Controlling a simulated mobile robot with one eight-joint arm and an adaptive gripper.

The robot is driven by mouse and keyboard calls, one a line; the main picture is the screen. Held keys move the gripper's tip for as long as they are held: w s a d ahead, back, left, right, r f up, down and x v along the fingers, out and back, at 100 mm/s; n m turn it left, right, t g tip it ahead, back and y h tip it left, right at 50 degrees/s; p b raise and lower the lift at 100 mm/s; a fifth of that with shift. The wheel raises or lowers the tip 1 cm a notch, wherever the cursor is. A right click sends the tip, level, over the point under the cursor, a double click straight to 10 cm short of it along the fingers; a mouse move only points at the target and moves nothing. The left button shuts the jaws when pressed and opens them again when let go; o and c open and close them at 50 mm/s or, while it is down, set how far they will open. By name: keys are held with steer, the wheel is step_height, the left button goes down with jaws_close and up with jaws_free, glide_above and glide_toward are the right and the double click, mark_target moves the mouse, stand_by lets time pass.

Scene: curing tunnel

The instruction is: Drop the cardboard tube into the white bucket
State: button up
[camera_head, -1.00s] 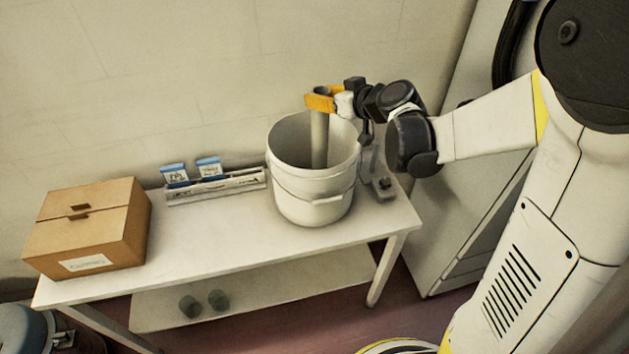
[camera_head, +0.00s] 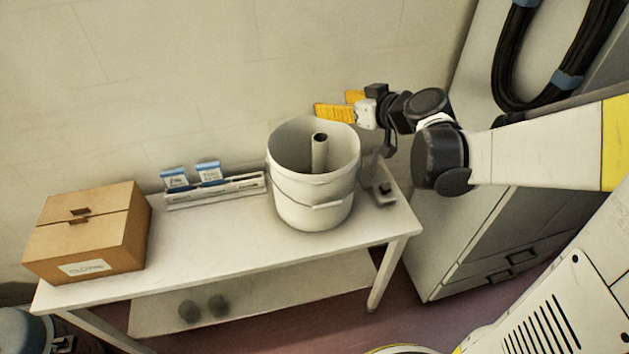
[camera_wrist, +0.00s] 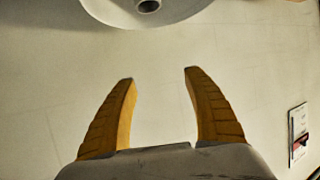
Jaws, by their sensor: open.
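The white bucket (camera_head: 310,205) stands upright at the right end of the white table. The grey cardboard tube (camera_head: 319,152) stands inside it, with its open top near the rim level and its lower end hidden by the bucket wall. My gripper (camera_head: 337,105) is open and empty, above and behind the bucket's right rim, apart from the tube. In the wrist view my yellow fingers (camera_wrist: 160,75) are spread with nothing between them. The bucket (camera_wrist: 110,14) and the tube's open end (camera_wrist: 148,6) show at the top edge there.
A closed cardboard box (camera_head: 90,232) sits at the table's left end. A shallow tray (camera_head: 215,191) with blue-topped packets stands along the back. A small grey stand (camera_head: 384,190) is close to the bucket's right. The table (camera_head: 215,240) is clear in front. A cabinet (camera_head: 480,240) stands right.

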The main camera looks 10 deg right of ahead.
steer(key=v, duration=0.5)
steer(key=shift+s+d+r, duration=0.15)
steer(key=shift+s, duration=0.2)
steer(key=s+a+f+m+g+h+b, duration=0.2)
steer(key=s+f, duration=0.3)
steer(key=s, duration=0.4)
steer(key=s+a+f+m+g+h+b, duration=0.2)
steer(key=s+f, duration=0.4)
steer(key=s, duration=0.4)
steer(key=shift+s+g+h, duration=0.2)
steer(key=shift+g+h, duration=0.3)
steer(key=shift+g, duration=0.3)
